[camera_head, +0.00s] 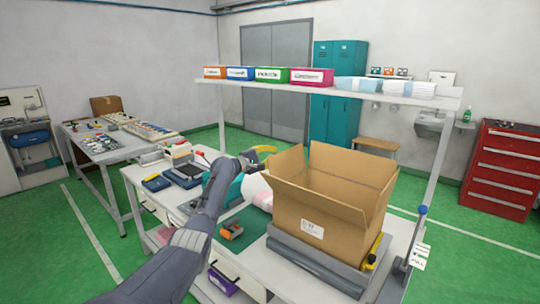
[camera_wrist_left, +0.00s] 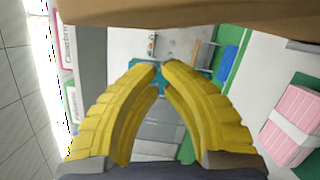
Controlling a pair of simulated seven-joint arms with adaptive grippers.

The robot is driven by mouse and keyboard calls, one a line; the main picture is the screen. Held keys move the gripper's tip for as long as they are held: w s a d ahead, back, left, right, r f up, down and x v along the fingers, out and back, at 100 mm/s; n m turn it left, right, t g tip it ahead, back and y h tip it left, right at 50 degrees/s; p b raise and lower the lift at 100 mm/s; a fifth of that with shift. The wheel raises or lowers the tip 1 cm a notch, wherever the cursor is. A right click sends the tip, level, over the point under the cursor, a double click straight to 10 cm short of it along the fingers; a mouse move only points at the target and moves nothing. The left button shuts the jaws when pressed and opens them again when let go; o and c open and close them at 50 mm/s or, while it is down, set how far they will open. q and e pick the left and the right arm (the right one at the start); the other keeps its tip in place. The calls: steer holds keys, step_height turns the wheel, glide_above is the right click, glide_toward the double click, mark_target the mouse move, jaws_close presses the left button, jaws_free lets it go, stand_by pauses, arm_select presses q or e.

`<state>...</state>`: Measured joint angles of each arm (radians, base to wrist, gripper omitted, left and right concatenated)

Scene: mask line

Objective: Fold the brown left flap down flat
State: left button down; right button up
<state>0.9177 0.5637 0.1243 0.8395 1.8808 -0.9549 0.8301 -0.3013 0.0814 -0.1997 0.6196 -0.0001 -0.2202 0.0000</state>
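An open brown cardboard box (camera_head: 320,228) with a white label stands on a grey pad (camera_head: 310,264) on the bench. Its flaps stand up and outward. The brown left flap (camera_head: 284,166) slopes up from the box's left edge. My left gripper (camera_head: 268,150), with yellow fingers, is just left of this flap, near its upper edge. I cannot tell whether they touch. In the left wrist view the fingertips (camera_wrist_left: 161,66) meet with nothing visible between them. Brown cardboard (camera_wrist_left: 190,12) crosses the top of that view close to the fingers. My right gripper is not in view.
A shelf (camera_head: 330,89) with coloured bins and stacked packs spans above the bench. A lever with a tag (camera_head: 418,232) stands right of the box. An orange tool (camera_head: 231,231) lies on a green mat left of it. A pink pack (camera_wrist_left: 294,125) shows in the left wrist view.

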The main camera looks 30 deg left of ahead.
mark_target(283, 152)
arm_select(q)
steer(key=shift+s+d+r, duration=0.1)
steer(key=shift+d+r, duration=0.05)
steer(key=shift+d, duration=0.45)
steer(key=shift+d+r, duration=0.15)
steer(key=shift+d, duration=0.4)
steer(key=shift+d+r+m, duration=0.2)
steer(key=shift+d+m, duration=0.15)
steer(key=shift+m, duration=0.05)
steer(key=shift+s+d+r+g, duration=0.1)
steer(key=shift+d+r+g, duration=0.05)
steer(key=shift+g, duration=0.15)
steer(key=shift+s+d+r+m, duration=0.1)
steer(key=shift+d+r+m, duration=0.15)
steer(key=shift+d+m, duration=0.5)
steer(key=shift+d+r+m, duration=0.25)
steer(key=shift+d+m, duration=0.35)
steer(key=shift+m, duration=0.15)
steer(key=shift+s+d+r+m+g+y, duration=0.1)
steer(key=shift+d+m+g, duration=0.1)
steer(key=shift+d+m, duration=0.4)
steer(key=shift+s+d+f+m+g+y, duration=0.1)
steer(key=shift+d+m+g, duration=0.1)
steer(key=shift+d+m, duration=0.4)
steer(key=shift+d+r+m+g+y, duration=0.1)
steer(key=shift+d+m+g, duration=0.1)
steer(key=shift+d+m, duration=0.4)
